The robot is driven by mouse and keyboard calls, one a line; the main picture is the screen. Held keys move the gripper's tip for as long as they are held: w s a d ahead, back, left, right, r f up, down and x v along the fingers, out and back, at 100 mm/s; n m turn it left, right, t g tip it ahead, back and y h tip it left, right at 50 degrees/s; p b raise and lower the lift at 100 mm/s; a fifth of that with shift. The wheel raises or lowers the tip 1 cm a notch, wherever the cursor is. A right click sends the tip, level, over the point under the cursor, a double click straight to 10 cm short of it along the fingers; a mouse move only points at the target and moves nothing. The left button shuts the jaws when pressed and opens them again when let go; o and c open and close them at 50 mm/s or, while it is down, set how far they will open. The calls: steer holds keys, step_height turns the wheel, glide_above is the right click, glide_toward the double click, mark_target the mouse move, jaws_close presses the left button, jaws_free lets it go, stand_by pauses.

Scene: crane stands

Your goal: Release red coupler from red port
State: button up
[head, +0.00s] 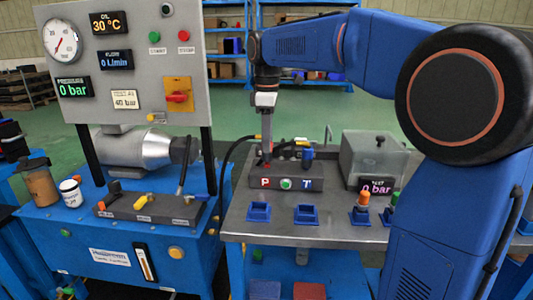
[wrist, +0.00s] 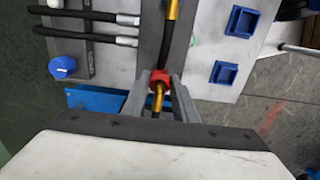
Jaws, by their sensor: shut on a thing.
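The red coupler (wrist: 158,77) is between my gripper's two fingers (wrist: 156,92) in the wrist view. A dark hose with brass-coloured fittings runs from it. In the head view my gripper (head: 267,150) points straight down at the left part of the dark port block (head: 315,184). A little red of the coupler (head: 267,165) shows at its tip, just above the red P label (head: 265,183). My gripper is shut on the coupler. The red port itself is hidden, so I cannot tell whether the coupler is still seated in it.
A blue knob (head: 308,154) stands on the block, right of my gripper. Two empty blue holders (head: 259,212) (head: 306,215) sit in front. An orange-capped fitting (head: 362,206) and a clear box (head: 374,155) are to the right. The gauge panel (head: 130,60) stands left.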

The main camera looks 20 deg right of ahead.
steer(key=shift+r, duration=1.7)
